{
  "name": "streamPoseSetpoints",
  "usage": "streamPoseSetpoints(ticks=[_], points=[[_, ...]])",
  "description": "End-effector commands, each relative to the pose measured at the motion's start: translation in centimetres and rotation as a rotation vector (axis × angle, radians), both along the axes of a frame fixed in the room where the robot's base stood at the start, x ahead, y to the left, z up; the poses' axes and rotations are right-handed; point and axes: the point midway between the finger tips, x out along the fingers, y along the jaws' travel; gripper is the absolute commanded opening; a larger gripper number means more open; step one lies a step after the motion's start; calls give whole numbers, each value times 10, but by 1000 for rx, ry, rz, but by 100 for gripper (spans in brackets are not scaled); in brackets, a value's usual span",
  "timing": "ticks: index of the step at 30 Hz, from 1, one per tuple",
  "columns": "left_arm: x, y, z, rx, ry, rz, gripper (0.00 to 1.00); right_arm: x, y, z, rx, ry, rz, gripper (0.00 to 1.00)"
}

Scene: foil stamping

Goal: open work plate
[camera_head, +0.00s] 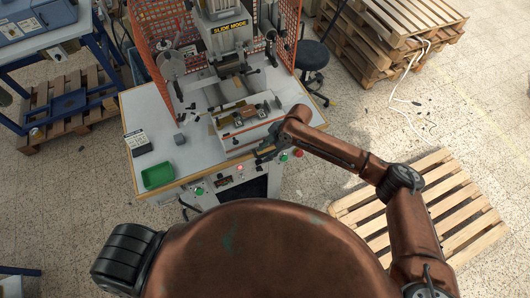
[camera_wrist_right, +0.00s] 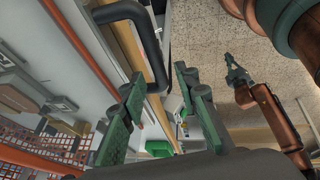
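The stamping machine (camera_head: 226,35) stands on a light worktable. Its work plate (camera_head: 243,116), a pale block with small fixtures on top, sits in front of the press head. My right gripper (camera_head: 265,153) is at the plate's front right, above the table's front edge. In the right wrist view its green fingers are apart (camera_wrist_right: 158,80). A black bar handle (camera_wrist_right: 150,45) lies just ahead of and partly between them; I cannot tell whether they touch it. My left gripper (camera_wrist_right: 235,70) shows small at the right of the wrist view, away from the machine; its fingers are unclear.
An orange mesh guard (camera_head: 160,35) flanks the machine. A green tray (camera_head: 158,175) and a dark keypad-like box (camera_head: 138,143) lie at the table's left. A red button (camera_head: 297,153) and green button (camera_head: 283,158) are close to my right gripper. A pallet (camera_head: 455,215) lies on the floor at right.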

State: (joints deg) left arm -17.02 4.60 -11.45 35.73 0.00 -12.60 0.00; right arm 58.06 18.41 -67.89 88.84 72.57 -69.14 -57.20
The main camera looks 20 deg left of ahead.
Motion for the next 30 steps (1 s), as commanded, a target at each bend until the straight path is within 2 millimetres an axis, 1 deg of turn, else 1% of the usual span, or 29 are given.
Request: streamPoseSetpoints(ticks=[4,8,15,21,25,30], points=[[-3,1,0,1,4,1,0,1,-2,4,1,-1,0,29],[-4,1,0,1,5,1,0,4,-9,19,0,-3,-1,29],[-5,0,0,1,6,1,0,10,-29,64,0,-3,-1,29],[-5,0,0,0,6,1,0,13,-42,95,1,-2,0,29],[-5,0,-1,0,7,1,0,14,-48,105,0,0,0,29],[-5,0,-1,0,7,1,0,14,-49,109,1,1,0,29]])
